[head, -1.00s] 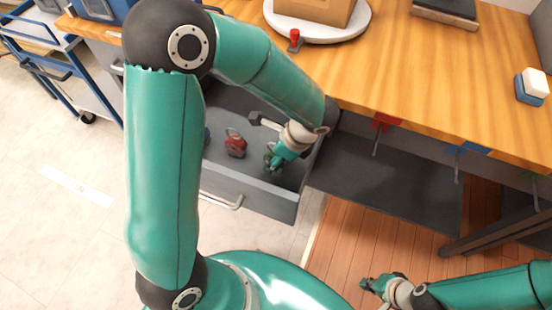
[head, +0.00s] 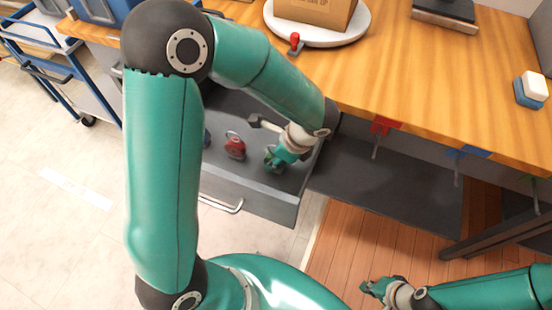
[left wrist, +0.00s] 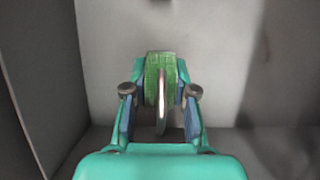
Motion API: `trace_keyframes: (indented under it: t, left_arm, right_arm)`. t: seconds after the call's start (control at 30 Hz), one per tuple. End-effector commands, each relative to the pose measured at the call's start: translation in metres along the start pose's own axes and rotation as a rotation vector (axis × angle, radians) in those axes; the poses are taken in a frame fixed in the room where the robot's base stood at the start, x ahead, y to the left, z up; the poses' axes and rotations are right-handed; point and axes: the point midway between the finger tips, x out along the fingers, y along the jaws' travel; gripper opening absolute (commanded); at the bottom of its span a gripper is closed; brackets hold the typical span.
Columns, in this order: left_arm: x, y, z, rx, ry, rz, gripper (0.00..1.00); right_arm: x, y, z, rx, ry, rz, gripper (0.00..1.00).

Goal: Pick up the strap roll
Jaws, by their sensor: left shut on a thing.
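The strap roll (left wrist: 153,80) is a green, round band seen edge-on in the left wrist view, with a pale metal ring or bar beside it. It sits between the fingers of my left gripper (left wrist: 160,108), which is shut on it. In the head view my left gripper (head: 273,160) is inside the open grey drawer (head: 250,189), near its right side; the roll is hard to tell from the teal fingers there. My right gripper (head: 371,288) is over the wooden floor at the lower right, away from the drawer; its finger gap is unclear.
A red padlock-like thing (head: 235,147) lies in the drawer left of my left gripper. The wooden worktop (head: 400,65) is above and behind, with a white turntable (head: 320,36) carrying a cardboard box (head: 315,12). A blue trolley (head: 45,50) stands at the left.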

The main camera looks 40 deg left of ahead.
Motion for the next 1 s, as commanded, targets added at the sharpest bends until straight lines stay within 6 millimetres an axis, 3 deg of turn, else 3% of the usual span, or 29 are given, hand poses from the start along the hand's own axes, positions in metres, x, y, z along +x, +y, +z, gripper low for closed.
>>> trace_keyframes:
  t: [0.27, 0.7, 1.0]
  left_arm:
    - [-0.032, -0.001, 0.013, -0.002, 0.002, -0.004, 0.0]
    - [-0.139, -0.001, 0.056, -0.002, 0.004, -0.005, 0.0]
    - [-0.178, -0.001, 0.073, 0.001, 0.001, -0.002, 0.0]
  right_arm:
    - [-0.008, -0.003, 0.0, 0.0, 0.0, 0.0, 0.0]
    - [-0.027, -0.01, 0.0, 0.0, 0.0, 0.0, 0.0]
    - [-0.033, -0.012, 0.0, 0.0, 0.0, 0.0, 0.0]
